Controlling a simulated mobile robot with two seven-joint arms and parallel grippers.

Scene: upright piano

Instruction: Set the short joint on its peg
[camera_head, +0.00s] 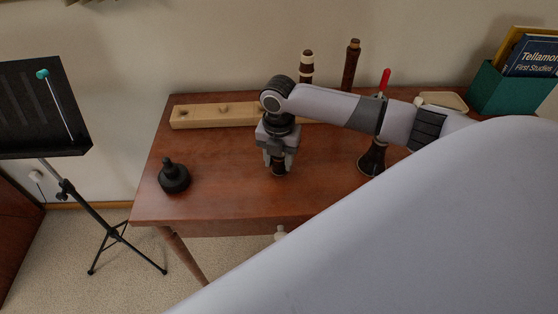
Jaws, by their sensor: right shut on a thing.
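My right gripper (279,158) points down over the middle of the table and is shut on a small dark piece (279,170), which looks like the short joint. The fingers hide most of it, and I cannot tell whether its lower end touches the table. A pale wooden rack (195,117) with dark spots, holes or pegs, lies along the back, behind the gripper and partly hidden by my arm. A black round base with a short upright peg (174,178) stands at the left, apart from the gripper. My left gripper is not in view.
Two dark tall joints stand at the back, one with pale bands (306,66) and one brown (351,65). A black flared piece (372,158) stands right of the gripper, partly behind my arm. A music stand (40,108) is left of the table (225,190). A green book box (508,90) is at right.

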